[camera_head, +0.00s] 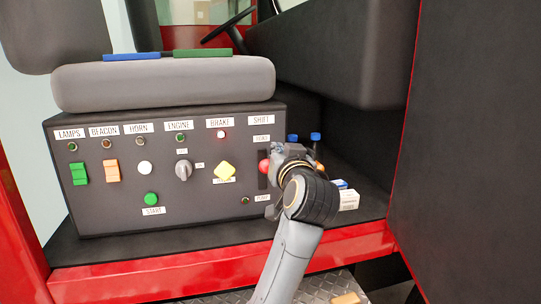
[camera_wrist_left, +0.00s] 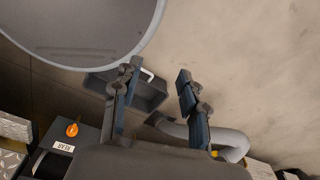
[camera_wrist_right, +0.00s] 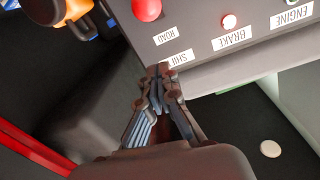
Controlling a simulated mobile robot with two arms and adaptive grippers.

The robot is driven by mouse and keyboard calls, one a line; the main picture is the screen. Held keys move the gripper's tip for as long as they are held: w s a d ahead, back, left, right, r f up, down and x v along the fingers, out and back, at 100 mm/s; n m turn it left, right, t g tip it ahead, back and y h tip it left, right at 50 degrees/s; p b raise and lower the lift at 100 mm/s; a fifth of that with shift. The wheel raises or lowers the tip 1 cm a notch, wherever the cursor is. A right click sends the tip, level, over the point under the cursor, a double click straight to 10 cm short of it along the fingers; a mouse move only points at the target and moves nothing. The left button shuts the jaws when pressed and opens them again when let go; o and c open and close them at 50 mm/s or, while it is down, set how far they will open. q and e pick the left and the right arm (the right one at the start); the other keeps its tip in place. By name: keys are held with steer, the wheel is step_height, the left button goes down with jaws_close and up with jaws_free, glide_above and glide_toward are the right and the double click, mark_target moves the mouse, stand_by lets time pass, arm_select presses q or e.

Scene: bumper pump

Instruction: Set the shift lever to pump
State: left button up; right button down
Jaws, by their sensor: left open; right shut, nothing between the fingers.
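The shift lever shows as a red knob (camera_head: 264,166) in a dark vertical slot (camera_head: 262,183) at the right end of the control panel (camera_head: 130,212). A ROAD label (camera_head: 261,138) is above the slot and a PUMP label (camera_head: 262,198) below it. My right gripper (camera_head: 277,151) is shut and empty, just right of and above the knob. In the right wrist view the gripper (camera_wrist_right: 164,72) points at the SHIFT label (camera_wrist_right: 181,58), apart from the red knob (camera_wrist_right: 147,9). My left gripper (camera_wrist_left: 159,72) is open and empty, away from the panel.
Blue-capped bottles (camera_head: 315,138) and a small white box (camera_head: 349,199) stand right of the panel. A grey hose (camera_wrist_left: 225,138) and dark bin (camera_wrist_left: 150,92) are near my left gripper.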

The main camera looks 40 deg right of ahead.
mark_target(264, 167)
steer(key=p+x, duration=0.1)
steer(key=x, duration=0.4)
steer(key=p+x, duration=0.1)
steer(key=x, duration=0.1)
steer(key=shift+w+r+p, duration=0.25)
steer(key=shift+r+p, duration=0.05)
steer(key=shift+p, duration=0.05)
steer(key=f, duration=0.1)
steer(key=f+p, duration=0.1)
steer(key=f, duration=0.1)
steer(key=shift+s+a+f, duration=0.2)
steer(key=shift+a, duration=0.2)
arm_select(q)
steer(key=r, duration=0.4)
steer(key=shift+w+d+r, duration=0.1)
steer(key=shift+w+d, duration=0.25)
steer(key=shift+d, duration=0.05)
arm_select(e)
steer(key=shift+s+a+f, duration=0.2)
steer(key=shift+f, duration=0.15)
steer(key=shift+f, duration=0.1)
